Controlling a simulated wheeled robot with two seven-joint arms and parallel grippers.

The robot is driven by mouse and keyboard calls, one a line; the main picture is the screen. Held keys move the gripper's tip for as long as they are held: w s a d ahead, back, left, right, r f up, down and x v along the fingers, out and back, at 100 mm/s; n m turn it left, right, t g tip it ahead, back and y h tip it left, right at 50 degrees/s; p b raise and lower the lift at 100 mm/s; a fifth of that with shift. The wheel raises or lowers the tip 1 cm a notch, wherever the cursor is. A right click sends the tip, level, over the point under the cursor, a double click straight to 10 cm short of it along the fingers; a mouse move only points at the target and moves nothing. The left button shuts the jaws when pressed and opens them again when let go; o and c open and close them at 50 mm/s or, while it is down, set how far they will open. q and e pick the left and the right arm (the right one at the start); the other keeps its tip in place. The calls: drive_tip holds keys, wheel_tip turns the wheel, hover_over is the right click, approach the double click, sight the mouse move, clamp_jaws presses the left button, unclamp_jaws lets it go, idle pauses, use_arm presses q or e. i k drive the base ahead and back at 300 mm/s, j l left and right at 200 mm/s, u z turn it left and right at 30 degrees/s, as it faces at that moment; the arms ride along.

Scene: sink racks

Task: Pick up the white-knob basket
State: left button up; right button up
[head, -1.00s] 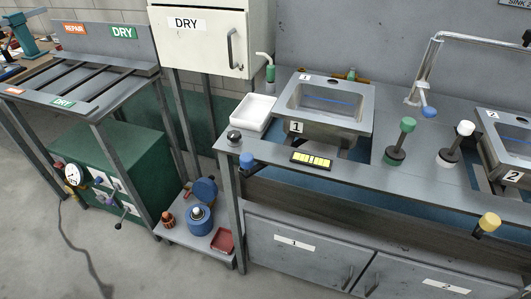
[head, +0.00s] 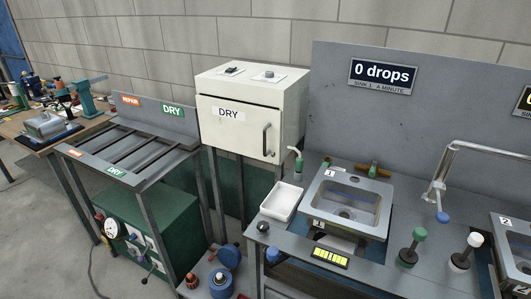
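The white-knob basket (head: 459,262) stands on the grey counter at the lower right of the head view, between the two sinks. It has a white knob on a short stem above a dark round base, and it leans a little to the right. A similar green-knob basket (head: 408,257) stands just left of it. Neither of my grippers is in view.
Sink 1 (head: 318,208) is left of the baskets, with a white tray (head: 281,202) beside it. Sink 2 (head: 509,243) is cut off at the right edge. A bent metal faucet (head: 447,165) rises behind the baskets. A DRY cabinet (head: 233,135) and slatted rack (head: 130,150) stand left.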

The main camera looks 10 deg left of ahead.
sight(220, 279)
drive_tip(key=k+u, duration=0.2)
drive_tip(key=u, duration=0.65)
